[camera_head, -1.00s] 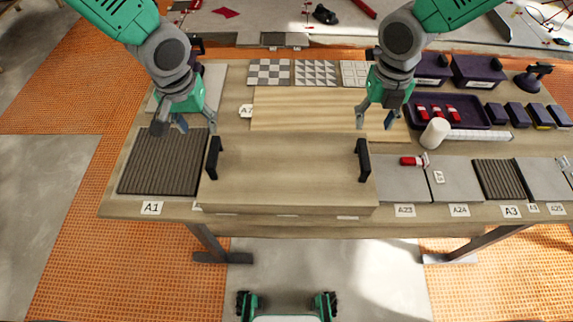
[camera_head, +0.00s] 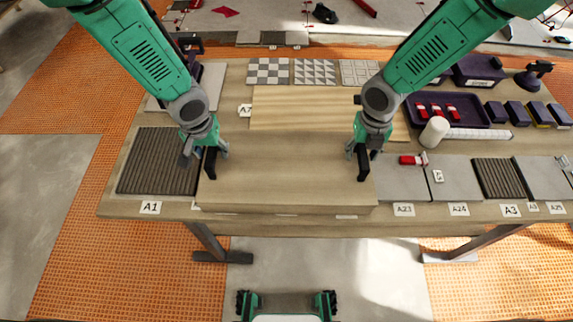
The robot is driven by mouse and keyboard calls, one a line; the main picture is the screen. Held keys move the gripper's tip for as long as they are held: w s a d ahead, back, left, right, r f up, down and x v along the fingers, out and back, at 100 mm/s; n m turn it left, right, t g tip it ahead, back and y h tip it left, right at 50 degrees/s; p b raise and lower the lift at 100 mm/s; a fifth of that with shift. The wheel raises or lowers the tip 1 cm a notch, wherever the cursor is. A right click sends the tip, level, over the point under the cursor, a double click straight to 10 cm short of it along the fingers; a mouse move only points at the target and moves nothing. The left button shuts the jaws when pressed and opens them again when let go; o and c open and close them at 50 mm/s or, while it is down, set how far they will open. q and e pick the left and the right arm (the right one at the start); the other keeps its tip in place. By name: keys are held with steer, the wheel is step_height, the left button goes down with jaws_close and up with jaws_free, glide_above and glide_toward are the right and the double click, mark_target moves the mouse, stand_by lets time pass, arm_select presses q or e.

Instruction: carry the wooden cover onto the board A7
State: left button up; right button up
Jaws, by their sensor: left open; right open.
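The wooden cover (camera_head: 285,180) is a wide light-brown box top with a black handle at each end, at the front middle of the table. Board A7 (camera_head: 300,108) is a paler wooden board lying behind it, with the A7 label at its left end; my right arm hides part of it. My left gripper (camera_head: 204,157) is open at the cover's left handle (camera_head: 210,168). My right gripper (camera_head: 363,154) is open at the right handle (camera_head: 363,168). Both grippers partly hide the handle tops, and I cannot tell whether they touch them.
A ribbed dark mat (camera_head: 160,165) lies left of the cover by label A1. Grey tiles (camera_head: 402,185) and a red-handled tool (camera_head: 412,160) lie to the right. Patterned tiles (camera_head: 315,72) lie behind the board.

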arm_select(q)
steer(key=shift+d, duration=0.1)
arm_select(e)
steer(key=shift+d, duration=0.1)
arm_select(q)
steer(key=shift+d, duration=0.1)
jaws_close()
arm_select(e)
steer(key=shift+d, duration=0.1)
jaws_close()
arm_select(q)
steer(key=shift+a, duration=0.2)
arm_select(e)
steer(key=shift+a, duration=0.25)
arm_select(q)
steer(key=shift+r, duration=0.1)
arm_select(e)
steer(key=shift+r, duration=0.1)
